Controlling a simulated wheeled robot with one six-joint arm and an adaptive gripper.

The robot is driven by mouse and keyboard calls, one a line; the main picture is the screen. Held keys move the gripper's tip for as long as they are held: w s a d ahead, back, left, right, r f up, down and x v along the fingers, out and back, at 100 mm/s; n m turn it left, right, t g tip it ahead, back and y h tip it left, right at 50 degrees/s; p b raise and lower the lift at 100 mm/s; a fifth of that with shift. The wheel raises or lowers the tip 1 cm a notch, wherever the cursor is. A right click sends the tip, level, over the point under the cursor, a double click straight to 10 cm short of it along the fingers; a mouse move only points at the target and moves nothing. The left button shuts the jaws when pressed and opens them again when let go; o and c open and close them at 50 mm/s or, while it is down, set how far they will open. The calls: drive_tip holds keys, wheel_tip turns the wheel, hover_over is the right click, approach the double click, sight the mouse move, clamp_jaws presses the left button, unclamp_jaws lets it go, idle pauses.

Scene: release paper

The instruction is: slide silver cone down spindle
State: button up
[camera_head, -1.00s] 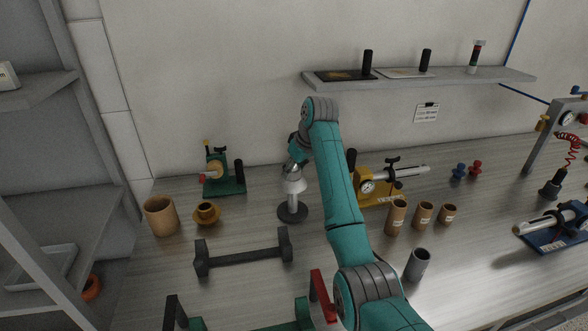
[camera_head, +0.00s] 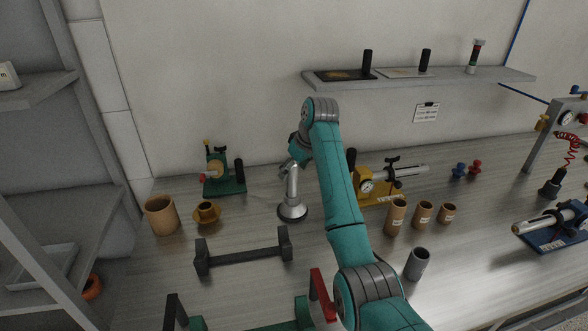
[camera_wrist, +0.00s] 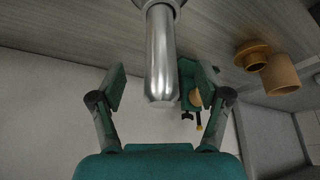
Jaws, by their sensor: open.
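The silver cone (camera_head: 292,211) sits low at the foot of the spindle (camera_head: 292,183), on the dark round base. The bare metal spindle rises above it, upright. In the wrist view the spindle (camera_wrist: 160,55) is a shiny cylinder between the fingers, and a bit of what looks like the cone or base shows at the top edge. My gripper (camera_wrist: 160,82) is open, with a finger on each side of the spindle and visible gaps to it. In the head view my gripper is at the spindle's upper end, partly hidden by my arm.
A green fixture (camera_head: 224,175), a yellow cup (camera_head: 206,212) and a tan cup (camera_head: 160,216) stand to the left. A yellow device (camera_head: 376,186) and several brown tubes (camera_head: 423,214) stand to the right. A dark stand (camera_head: 243,255) lies in front.

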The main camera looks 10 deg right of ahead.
drive_tip(key=v, duration=0.7)
drive_tip(key=shift+d+r, duration=0.1)
drive_tip(key=shift+r, duration=0.2)
drive_tip(key=shift+s, duration=0.15)
